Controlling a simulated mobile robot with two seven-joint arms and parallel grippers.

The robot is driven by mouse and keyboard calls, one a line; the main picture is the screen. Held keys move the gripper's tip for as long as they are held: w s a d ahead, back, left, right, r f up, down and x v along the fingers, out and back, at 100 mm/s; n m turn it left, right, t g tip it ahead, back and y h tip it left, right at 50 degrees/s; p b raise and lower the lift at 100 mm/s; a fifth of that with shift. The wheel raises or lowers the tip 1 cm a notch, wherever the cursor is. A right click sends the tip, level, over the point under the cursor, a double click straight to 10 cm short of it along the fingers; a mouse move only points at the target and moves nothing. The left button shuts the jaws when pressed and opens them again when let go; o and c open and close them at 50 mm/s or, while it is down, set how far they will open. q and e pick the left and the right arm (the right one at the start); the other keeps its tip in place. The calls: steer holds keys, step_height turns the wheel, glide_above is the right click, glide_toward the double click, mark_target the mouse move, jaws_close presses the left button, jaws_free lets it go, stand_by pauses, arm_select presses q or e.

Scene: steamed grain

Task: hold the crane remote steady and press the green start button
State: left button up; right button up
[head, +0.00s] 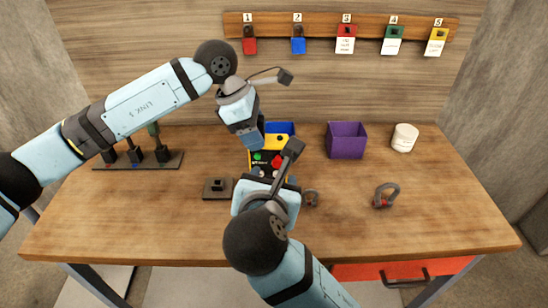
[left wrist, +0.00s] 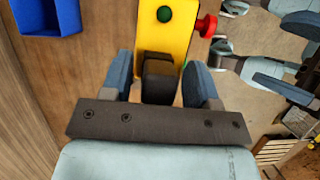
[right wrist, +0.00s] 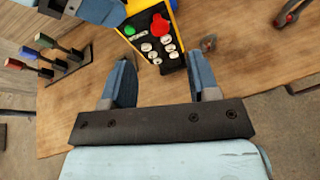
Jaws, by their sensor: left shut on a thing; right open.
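The crane remote (head: 254,158) is yellow with a black button face. It is partly hidden behind my grippers in the head view. In the right wrist view its face (right wrist: 172,62) shows a green button (right wrist: 129,30), a red mushroom button (right wrist: 160,25) and several pale round buttons. My left gripper (head: 256,143) is shut on the remote's dark end, which shows between the fingers in the left wrist view (left wrist: 160,80). My right gripper (right wrist: 162,72) is open and empty, a little short of the remote's face, with the green button ahead and to the left.
A blue bin (head: 285,128) stands behind the remote and a purple bin (head: 346,141) to its right. A white cup (head: 404,138), a shackle (head: 385,195), a dark block (head: 217,188) and a lever stand (head: 136,160) are on the table. The front left is clear.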

steer(key=shift+s, duration=0.1)
jaws_close()
stand_by(1.8)
